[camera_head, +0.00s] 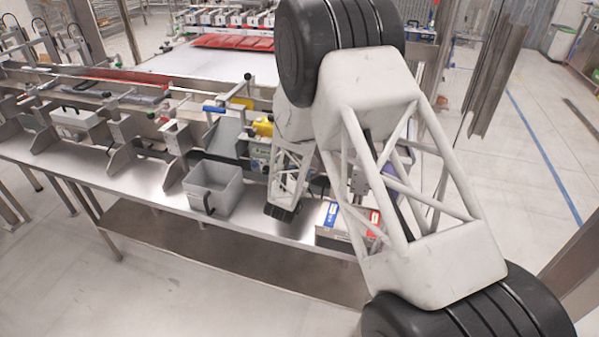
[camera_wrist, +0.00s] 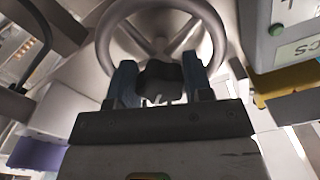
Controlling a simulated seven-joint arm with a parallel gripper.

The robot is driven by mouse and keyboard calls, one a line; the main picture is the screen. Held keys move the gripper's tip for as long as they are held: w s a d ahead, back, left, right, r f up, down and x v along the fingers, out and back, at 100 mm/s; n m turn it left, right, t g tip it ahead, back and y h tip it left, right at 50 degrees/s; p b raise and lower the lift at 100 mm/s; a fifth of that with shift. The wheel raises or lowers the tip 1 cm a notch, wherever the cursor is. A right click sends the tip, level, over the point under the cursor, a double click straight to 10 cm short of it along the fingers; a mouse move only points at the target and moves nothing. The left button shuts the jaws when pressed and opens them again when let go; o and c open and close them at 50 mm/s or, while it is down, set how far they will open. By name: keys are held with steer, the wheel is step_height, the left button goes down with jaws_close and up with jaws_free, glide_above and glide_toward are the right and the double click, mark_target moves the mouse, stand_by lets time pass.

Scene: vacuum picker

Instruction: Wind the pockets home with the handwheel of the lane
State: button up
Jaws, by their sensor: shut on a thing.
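The handwheel (camera_wrist: 221,42) fills the top middle of the wrist view, a grey round rim with spokes to a hub. A dark lobed knob (camera_wrist: 160,84) shows in front of its lower part. My gripper (camera_wrist: 160,76) has its two blue-grey fingers on either side of this knob, shut on it. The knob partly hides the lower wheel. In the head view my arm covers that area, and I cannot make out the wheel or fingertips there. No pockets can be told apart for sure.
A grey box with a green button (camera_wrist: 278,29) stands close right of the wheel, above a yellow part (camera_wrist: 293,80). In the head view, a grey bin (camera_head: 213,187) and blue-and-red cartons (camera_head: 345,221) stand along the steel bench (camera_head: 255,240). The floor in front is clear.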

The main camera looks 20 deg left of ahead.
steer(key=shift+n, duration=0.3)
steer(key=n, duration=0.4)
steer(key=shift+d, duration=0.1)
steer(key=shift+n, duration=2.2)
steer(key=o, duration=0.9)
steer(key=shift+s, duration=3.9)
